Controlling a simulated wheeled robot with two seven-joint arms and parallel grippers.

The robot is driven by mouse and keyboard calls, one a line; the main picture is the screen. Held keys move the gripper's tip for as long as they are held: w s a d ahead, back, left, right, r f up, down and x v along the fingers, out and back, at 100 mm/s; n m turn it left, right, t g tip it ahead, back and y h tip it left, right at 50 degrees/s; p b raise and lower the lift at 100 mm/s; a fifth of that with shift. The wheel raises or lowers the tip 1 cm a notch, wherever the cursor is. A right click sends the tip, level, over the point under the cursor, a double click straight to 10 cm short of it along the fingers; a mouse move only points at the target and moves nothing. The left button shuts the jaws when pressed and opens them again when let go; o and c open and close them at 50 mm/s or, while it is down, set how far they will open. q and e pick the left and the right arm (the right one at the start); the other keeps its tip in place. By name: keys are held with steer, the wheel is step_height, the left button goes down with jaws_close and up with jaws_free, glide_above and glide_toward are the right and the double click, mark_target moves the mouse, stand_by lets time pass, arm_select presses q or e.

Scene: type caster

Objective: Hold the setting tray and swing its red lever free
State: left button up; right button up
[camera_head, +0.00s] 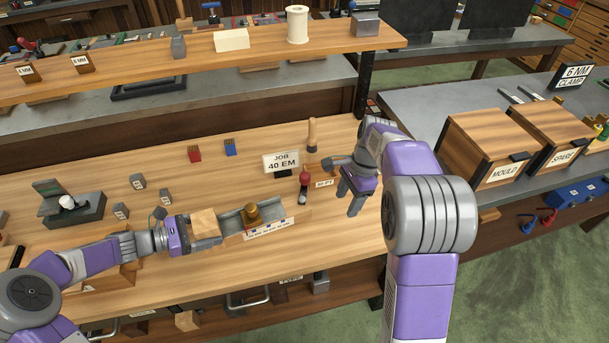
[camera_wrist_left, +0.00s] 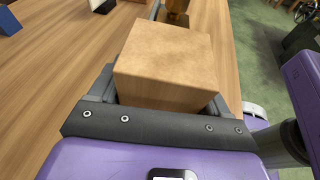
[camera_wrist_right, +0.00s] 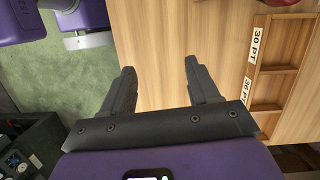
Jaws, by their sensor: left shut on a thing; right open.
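The setting tray (camera_head: 236,222) lies near the front edge of the wooden bench in the head view, a long grey channel with a brass piece (camera_head: 252,214) on it. My left gripper (camera_head: 192,230) is shut on a wooden block (camera_head: 205,221) at the tray's left end; the block also fills the left wrist view (camera_wrist_left: 165,62). I cannot tell how block and tray are joined. My right gripper (camera_head: 347,202) is open and empty, right of the lever and apart from it.
A "JOB 40 EM" sign (camera_head: 281,162) and a wooden handle (camera_head: 312,135) stand behind the lever. Red (camera_head: 194,155) and blue (camera_head: 230,148) holders stand farther back. Several small grey blocks lie to the left. "MOULD" (camera_head: 490,145) and "SPARE" boxes stand on the right bench.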

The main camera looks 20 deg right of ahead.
steer(key=w+a+r+m+h, duration=0.2)
steer(key=w+r+m, duration=0.45)
steer(key=w, duration=0.25)
steer(key=m, duration=0.8)
glide_toward(305, 174)
steer(key=shift+t+h, duration=0.3)
steer(key=shift+h, duration=0.1)
steer(key=f, duration=1)
steer(key=shift+s+a+f, duration=0.2)
steer(key=shift+a, duration=0.1)
steer(key=c, duration=1)
steer(key=shift+o, duration=0.2)
